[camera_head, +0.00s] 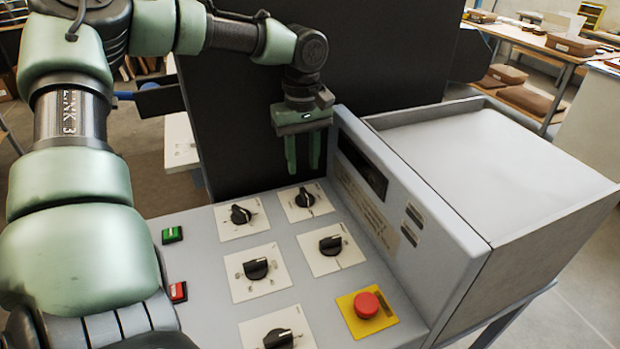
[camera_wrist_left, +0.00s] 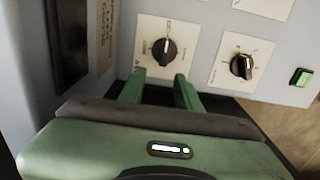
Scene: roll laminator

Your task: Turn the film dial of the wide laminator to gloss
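The wide laminator's sloped grey control panel (camera_head: 207,225) carries several black dials on white plates; I cannot read their labels, so I cannot tell which is the film dial. The far right dial (camera_head: 304,197) is closest to my left gripper (camera_head: 303,168). That gripper points down over the panel's far edge, its two green fingers apart and nothing between them. In the left wrist view the same dial (camera_wrist_left: 164,51) lies just ahead of the fingertips (camera_wrist_left: 157,82), its knob roughly in line with the gap. Contact is not visible. My right gripper is out of view.
A red emergency button (camera_head: 367,305) on a yellow plate sits at the panel's right. Green (camera_head: 172,234) and red (camera_head: 178,291) buttons line its left edge. A raised housing with a dark display (camera_head: 362,166) stands close right of the gripper. A dark upright panel (camera_head: 235,120) stands behind.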

